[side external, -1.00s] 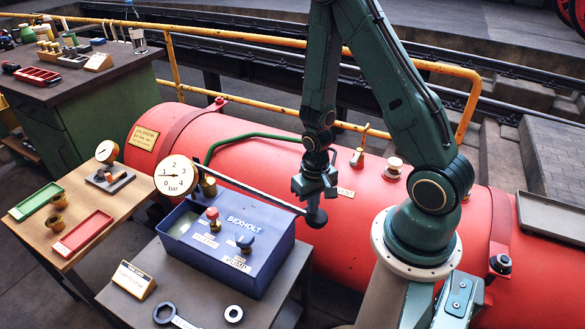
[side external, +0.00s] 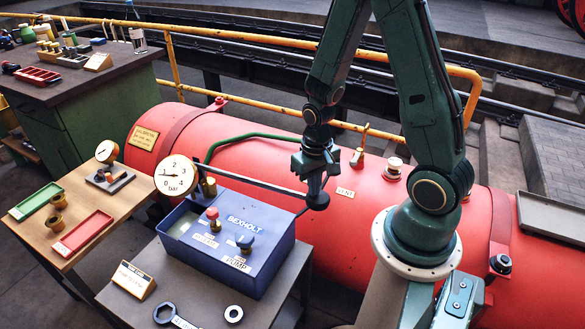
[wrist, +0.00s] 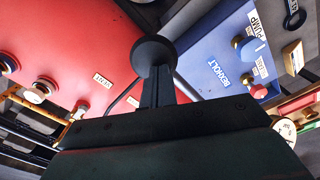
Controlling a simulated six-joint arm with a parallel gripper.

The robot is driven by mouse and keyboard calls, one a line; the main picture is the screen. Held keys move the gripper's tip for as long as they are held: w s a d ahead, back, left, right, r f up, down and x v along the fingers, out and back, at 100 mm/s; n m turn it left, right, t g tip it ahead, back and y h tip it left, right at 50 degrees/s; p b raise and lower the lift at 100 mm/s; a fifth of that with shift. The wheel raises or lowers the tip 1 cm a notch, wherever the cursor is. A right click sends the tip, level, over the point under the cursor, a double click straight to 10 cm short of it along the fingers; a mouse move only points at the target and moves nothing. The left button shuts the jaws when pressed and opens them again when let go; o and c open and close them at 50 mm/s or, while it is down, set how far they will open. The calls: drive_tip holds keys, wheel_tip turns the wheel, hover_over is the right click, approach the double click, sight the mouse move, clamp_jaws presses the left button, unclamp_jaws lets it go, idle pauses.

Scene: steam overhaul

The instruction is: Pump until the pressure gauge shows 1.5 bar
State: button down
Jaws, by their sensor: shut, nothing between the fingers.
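The round white pressure gauge (side external: 176,175) stands at the left end of the blue Bexholt pump box (side external: 240,240). Its thin needle points roughly left; I cannot read the exact value. The long dark pump lever (side external: 258,184) reaches right from the box's back and ends in a black knob (side external: 318,201). My gripper (side external: 317,180) is shut and empty, right at the knob from above. In the wrist view the knob (wrist: 154,52) sits at my fingertips; whether they touch is unclear. The box top carries a red knob (side external: 212,214) and a blue knob (side external: 245,241).
The red boiler (side external: 260,160) lies behind the box, with a vent label and brass fittings (side external: 393,165). A yellow handrail (side external: 240,115) runs behind it. A side table (side external: 40,235) at left holds green and red trays and a small gauge.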

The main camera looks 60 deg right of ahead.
wheel_tip(320, 180, up, 8)
drive_tip(key=shift+r, duration=0.25)
drive_tip(key=shift+f, duration=0.15)
idle(0.6)
drive_tip(key=shift+f, duration=0.9)
drive_tip(key=shift+w+f, duration=0.15)
drive_tip(key=shift+f, duration=6.8)
wheel_tip(320, 180, up, 16)
drive_tip(key=shift+s, duration=0.2)
drive_tip(key=shift+f, duration=0.1)
